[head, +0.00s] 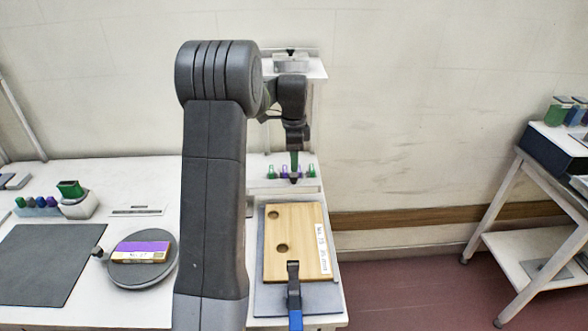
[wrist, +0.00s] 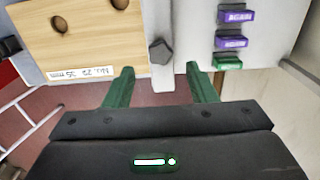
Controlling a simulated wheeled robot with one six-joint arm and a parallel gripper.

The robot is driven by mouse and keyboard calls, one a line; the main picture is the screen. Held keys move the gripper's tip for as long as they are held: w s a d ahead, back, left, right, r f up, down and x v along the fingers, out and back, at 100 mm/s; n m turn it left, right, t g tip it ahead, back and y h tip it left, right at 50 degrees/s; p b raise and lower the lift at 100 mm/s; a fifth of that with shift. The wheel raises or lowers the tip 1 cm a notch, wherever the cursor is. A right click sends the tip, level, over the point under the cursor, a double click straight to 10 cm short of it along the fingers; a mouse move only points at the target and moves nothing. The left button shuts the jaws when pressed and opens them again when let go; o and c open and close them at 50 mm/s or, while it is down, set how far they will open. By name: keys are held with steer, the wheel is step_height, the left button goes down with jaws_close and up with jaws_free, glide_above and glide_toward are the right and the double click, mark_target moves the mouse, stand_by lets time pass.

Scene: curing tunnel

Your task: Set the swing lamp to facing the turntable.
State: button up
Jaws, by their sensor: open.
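My gripper (head: 294,164) is over the back of the bench with its green fingers pointing down. In the wrist view my gripper (wrist: 160,70) is open, with nothing between its fingers. A dark, five-sided knob (wrist: 160,50) shows just past the gap between the fingertips; I cannot tell whether it belongs to the swing lamp. The turntable (head: 120,280) is a grey disc at the left, bearing a block with a purple top (head: 140,248). I cannot pick out the swing lamp for sure; my arm hides part of the bench beside the turntable.
A wooden board with two holes (head: 293,220) lies on a grey mat in front of my gripper. Purple and green labelled pieces (wrist: 231,42) stand near the gripper. A dark mat (head: 45,265) lies far left. A white side table (head: 545,150) stands right, across open floor.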

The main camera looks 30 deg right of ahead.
mark_target(294, 174)
steer(key=shift+f+p, duration=0.3)
steer(key=shift+f, duration=2.35)
jaws_close()
